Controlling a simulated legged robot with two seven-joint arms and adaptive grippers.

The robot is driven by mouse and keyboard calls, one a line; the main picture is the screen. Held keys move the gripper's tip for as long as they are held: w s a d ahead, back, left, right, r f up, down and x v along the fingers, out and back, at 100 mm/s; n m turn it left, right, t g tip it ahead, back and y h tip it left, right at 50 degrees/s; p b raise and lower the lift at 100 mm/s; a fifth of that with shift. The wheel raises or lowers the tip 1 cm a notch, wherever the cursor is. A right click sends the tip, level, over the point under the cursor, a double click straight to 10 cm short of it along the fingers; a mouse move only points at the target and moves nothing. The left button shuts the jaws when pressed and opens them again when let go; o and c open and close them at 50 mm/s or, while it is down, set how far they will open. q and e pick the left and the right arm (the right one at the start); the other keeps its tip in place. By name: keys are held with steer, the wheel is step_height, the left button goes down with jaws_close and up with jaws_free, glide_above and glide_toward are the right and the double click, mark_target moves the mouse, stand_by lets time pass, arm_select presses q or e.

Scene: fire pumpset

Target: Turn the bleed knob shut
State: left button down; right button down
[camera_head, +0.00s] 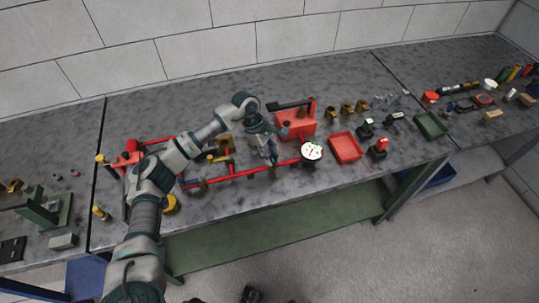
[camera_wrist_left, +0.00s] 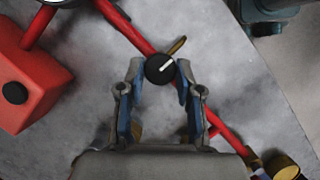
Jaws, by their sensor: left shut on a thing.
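The bleed knob (camera_wrist_left: 160,68) is a round black knob with a white pointer line, on the red pipe (camera_wrist_left: 225,135) in the left wrist view. The pointer slants up to the right. My left gripper (camera_wrist_left: 159,80) has its blue-padded fingers on either side of the knob and is shut on it. In the head view my left gripper (camera_head: 272,158) reaches down to the red pipe (camera_head: 243,174), and the knob is hidden or too small to tell there. A brass-coloured lever (camera_wrist_left: 177,46) sticks out just beyond the knob. My right gripper is not in view.
A white-faced gauge (camera_head: 312,151) stands at the pipe's right end. A red box (camera_head: 300,122) stands behind the gripper. A red tray (camera_head: 346,147), a green tray (camera_head: 430,125) and small fittings lie to the right. Bare bench lies in front of the pipe.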

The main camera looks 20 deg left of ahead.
arm_select(q)
steer(key=c, duration=1.1)
jaws_free()
steer(key=shift+r, duration=0.1)
steer(key=o, duration=0.3)
steer(key=shift+w+d, duration=0.1)
steer(key=shift+o, duration=0.2)
steer(key=v, duration=1.1)
steer(key=shift+a+r, duration=0.25)
steer(key=shift+r, duration=0.05)
steer(key=shift+f, duration=0.1)
